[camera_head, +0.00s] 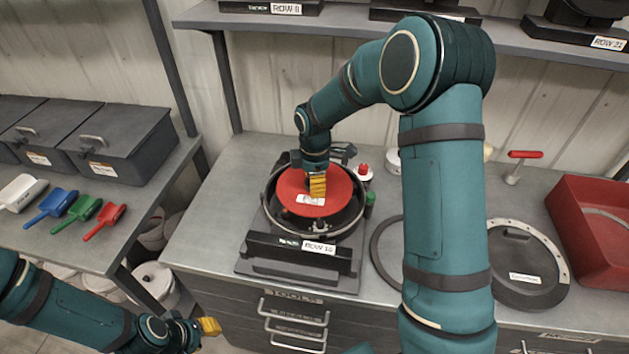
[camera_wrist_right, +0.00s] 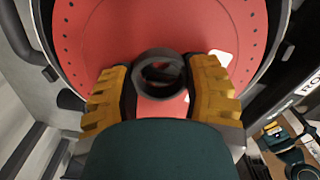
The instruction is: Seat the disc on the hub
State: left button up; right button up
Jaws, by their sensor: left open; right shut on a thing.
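The red disc (camera_head: 290,187) lies inside the round dark housing of the ROW 10 seed meter (camera_head: 268,250). It has a grey central ring (camera_wrist_right: 159,60) and small holes near its rim, seen in the right wrist view (camera_wrist_right: 90,30). My right gripper (camera_head: 317,184) reaches down from above, its yellow fingers (camera_wrist_right: 160,92) on either side of the ring, shut on it. The hub is mostly hidden under the disc; I cannot tell whether the disc is level on it. My left gripper (camera_head: 208,327) is open and empty, low at the left, away from the meter.
A red-capped bottle (camera_head: 364,172) and a green one (camera_head: 370,199) stand close right of the housing. A dark ring (camera_head: 378,252), a round lid (camera_head: 520,268) and a red bin (camera_head: 595,232) lie further right. Scoops (camera_head: 88,208) and dark boxes (camera_head: 120,142) occupy the left bench.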

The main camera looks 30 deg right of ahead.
jog(key=shift+f+b, duration=1.55)
jog(key=shift+f, duration=0.9)
dwell(3.1)
dwell(0.4)
jog(key=o, duration=1.2)
jog(key=shift+c, duration=0.2)
jog(key=c, duration=0.3)
jog(key=shift+c, duration=1.3)
jog(key=shift+o, duration=1.3)
